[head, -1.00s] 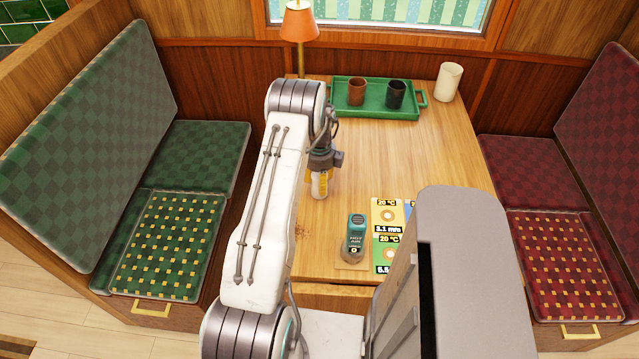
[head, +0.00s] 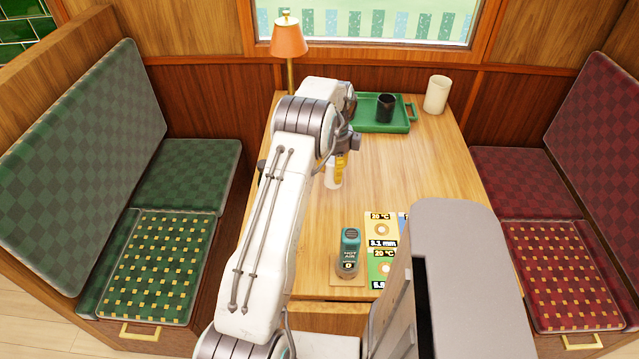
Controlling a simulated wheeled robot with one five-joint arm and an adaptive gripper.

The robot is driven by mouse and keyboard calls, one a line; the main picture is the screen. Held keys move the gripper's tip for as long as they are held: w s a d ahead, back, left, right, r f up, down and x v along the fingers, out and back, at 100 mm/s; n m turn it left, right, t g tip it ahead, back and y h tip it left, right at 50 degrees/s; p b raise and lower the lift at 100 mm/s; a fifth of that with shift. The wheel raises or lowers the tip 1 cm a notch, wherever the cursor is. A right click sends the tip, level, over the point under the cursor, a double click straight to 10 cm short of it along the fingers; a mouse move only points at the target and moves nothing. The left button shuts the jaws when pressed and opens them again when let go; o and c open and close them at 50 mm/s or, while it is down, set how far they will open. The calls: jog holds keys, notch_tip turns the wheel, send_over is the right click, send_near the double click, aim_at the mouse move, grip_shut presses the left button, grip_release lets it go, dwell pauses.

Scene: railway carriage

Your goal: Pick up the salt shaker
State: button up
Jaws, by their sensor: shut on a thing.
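The salt shaker (head: 333,175) seems to be the small white container with a yellow side below my gripper. My gripper (head: 340,158) is shut on its upper part, and the shaker hangs upright over the middle left of the wooden table. I cannot tell for sure how far its base is above the tabletop. The fingers are small and partly hidden by my wrist and arm.
A green tray (head: 399,127) with a black cup (head: 386,107), a cream cup (head: 437,95) and a lamp (head: 289,40) stand at the back. The table's right middle is clear.

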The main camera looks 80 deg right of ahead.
jog(key=shift+s+d+r, duration=0.4)
jog(key=shift+s+r, duration=0.05)
jog(key=shift+s, duration=0.2)
jog(key=shift+s+d+r, duration=0.45)
jog(key=shift+s, duration=0.15)
jog(key=shift+s+d+r, duration=0.4)
jog(key=shift+s+r, duration=0.05)
jog(key=shift+s, duration=0.2)
